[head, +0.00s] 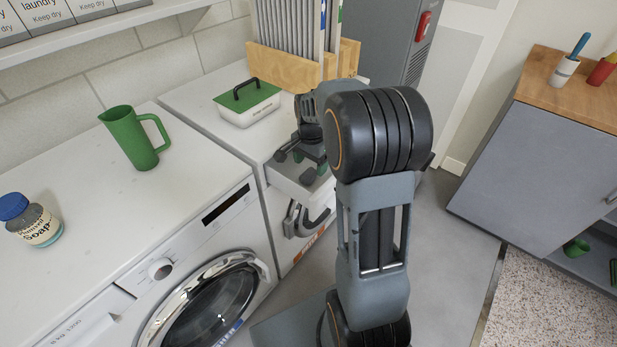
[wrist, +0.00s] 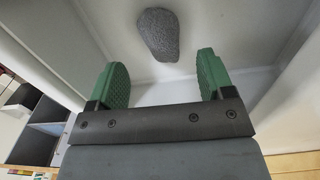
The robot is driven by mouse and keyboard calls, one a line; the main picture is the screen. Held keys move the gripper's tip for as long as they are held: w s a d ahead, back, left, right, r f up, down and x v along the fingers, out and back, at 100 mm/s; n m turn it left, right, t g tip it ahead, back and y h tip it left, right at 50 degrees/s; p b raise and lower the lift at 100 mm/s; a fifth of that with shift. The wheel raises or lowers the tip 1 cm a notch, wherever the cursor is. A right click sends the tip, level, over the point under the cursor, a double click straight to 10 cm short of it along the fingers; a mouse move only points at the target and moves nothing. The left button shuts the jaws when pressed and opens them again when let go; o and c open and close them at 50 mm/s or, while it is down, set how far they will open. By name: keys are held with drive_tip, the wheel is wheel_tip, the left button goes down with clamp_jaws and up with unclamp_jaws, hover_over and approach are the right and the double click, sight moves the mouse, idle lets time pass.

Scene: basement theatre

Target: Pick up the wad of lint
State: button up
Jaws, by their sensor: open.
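The wad of lint (wrist: 158,33) is a grey, rough, rounded lump. In the wrist view it lies on the pale floor of a white drawer (wrist: 215,30), ahead of my gripper (wrist: 162,82) and roughly between the lines of its two green fingers. The fingers are open, with nothing between them. In the head view my gripper (head: 309,163) is over the pulled-out white drawer (head: 290,182) of the right-hand machine. I cannot make out the lint in the head view; my arm and gripper cover much of the drawer.
A white box with a green lid (head: 247,103) stands on the right machine, near a wooden rack (head: 275,68) of grey panels. A green jug (head: 133,138) and a blue-capped soap jar (head: 32,222) stand on the left washer. A grey cabinet (head: 535,160) is at right. Drawer walls surround the lint.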

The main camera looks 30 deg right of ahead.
sight(310, 172)
wheel_tip(310, 172, down, 4)
drive_tip(key=shift+a+f+b, duration=0.1)
drive_tip(key=shift+a+b, duration=0.05)
drive_tip(key=shift+b, duration=0.2)
drive_tip(key=shift+c, duration=0.3)
drive_tip(key=c, duration=0.9)
